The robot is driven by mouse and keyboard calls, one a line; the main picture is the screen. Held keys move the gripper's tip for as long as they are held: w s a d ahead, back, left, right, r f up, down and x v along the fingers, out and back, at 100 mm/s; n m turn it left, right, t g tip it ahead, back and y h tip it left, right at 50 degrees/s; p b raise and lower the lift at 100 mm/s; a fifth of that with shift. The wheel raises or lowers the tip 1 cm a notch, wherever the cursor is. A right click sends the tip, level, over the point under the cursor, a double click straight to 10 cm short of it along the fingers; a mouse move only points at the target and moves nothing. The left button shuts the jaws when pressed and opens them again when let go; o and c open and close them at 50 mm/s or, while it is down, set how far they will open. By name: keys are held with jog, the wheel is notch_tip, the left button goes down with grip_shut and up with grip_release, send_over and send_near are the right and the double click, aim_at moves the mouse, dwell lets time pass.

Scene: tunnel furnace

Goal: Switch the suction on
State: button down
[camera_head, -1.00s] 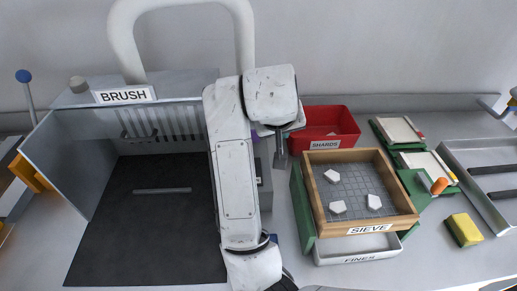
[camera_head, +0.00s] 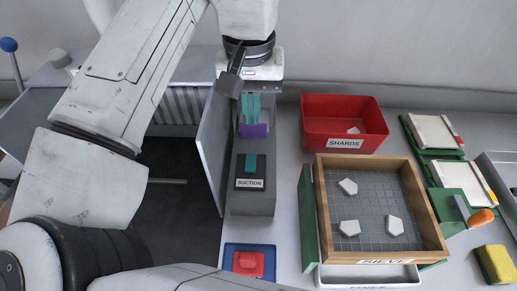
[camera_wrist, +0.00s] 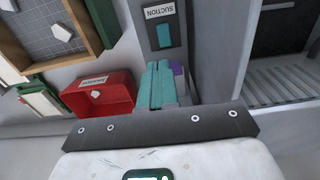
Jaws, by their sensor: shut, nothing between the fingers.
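The suction switch (camera_head: 251,163) is a teal rocker on a dark plate, on top of a grey box (camera_head: 252,203) labelled SUCTION. It also shows in the wrist view (camera_wrist: 165,36), upper middle, beyond my fingers. My gripper (camera_head: 251,118) has teal fingers, shut and empty. In the head view they appear just behind the switch, with a visible gap in the picture. In the wrist view the closed fingers (camera_wrist: 162,68) point toward the box. Their height above the box is hard to tell. A purple block (camera_head: 254,131) shows by the fingertips, partly hidden by them.
A grey panel (camera_head: 212,140) stands close left of the box, beside the dark brush bay. A red shards bin (camera_head: 345,142) and wooden sieve (camera_head: 432,215) with white pieces stand right. A blue tray (camera_head: 228,262) with a red item lies in front.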

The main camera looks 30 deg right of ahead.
aim_at(252, 166)
dwell(0.4)
notch_tip(252, 166, down, 14)
jog(key=shift+a+p, duration=0.1)
jog(key=shift+p, duration=0.7)
